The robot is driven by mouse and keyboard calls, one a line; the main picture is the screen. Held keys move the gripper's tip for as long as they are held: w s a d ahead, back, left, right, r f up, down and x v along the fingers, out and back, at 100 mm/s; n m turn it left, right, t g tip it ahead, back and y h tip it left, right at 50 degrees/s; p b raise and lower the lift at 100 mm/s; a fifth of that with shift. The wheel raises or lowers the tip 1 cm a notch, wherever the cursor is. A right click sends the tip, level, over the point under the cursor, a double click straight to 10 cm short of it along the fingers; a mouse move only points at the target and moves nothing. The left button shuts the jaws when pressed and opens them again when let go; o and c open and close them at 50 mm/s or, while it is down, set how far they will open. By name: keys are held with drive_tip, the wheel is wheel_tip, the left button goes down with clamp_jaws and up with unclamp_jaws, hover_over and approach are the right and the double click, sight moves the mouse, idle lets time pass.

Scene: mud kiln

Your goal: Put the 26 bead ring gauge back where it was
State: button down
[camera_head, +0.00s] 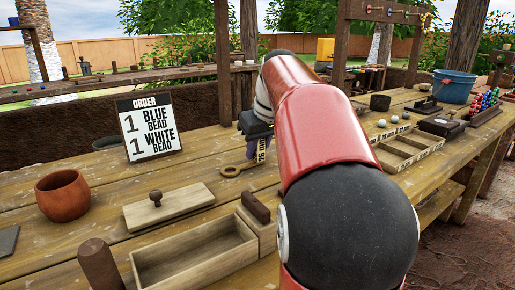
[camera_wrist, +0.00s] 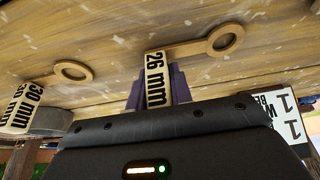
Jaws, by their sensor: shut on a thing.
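My gripper (camera_wrist: 155,92), with purple fingers, is shut on the labelled end of the 26 mm bead ring gauge (camera_wrist: 222,42). The gauge is a flat wooden ring on a handle with a "26 mm" tag. In the head view its ring (camera_head: 230,171) points left, at or just above the table top; I cannot tell whether it touches. My gripper (camera_head: 258,150) also shows there, partly behind my red arm. A second ring gauge, tagged 30 mm (camera_wrist: 72,71), lies on the wood to the left in the wrist view; my arm seems to hide it in the head view.
The order sign (camera_head: 147,128) stands behind-left of my gripper. A clay pot (camera_head: 63,195), a knobbed wooden lid (camera_head: 168,207) and an open wooden box (camera_head: 195,258) stand nearer. A divided tray (camera_head: 408,152) and blue bucket (camera_head: 455,87) are to the right. Bare wood lies around the ring.

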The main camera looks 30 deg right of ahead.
drive_tip(key=shift+f, duration=0.15)
drive_tip(key=c, duration=1.3)
unclamp_jaws()
drive_tip(key=shift+o, duration=0.2)
drive_tip(key=shift+r, duration=0.4)
drive_tip(key=p+v, duration=0.2)
drive_tip(key=v, duration=0.9)
drive_tip(key=shift+s+r, duration=0.15)
drive_tip(key=shift+r, duration=0.15)
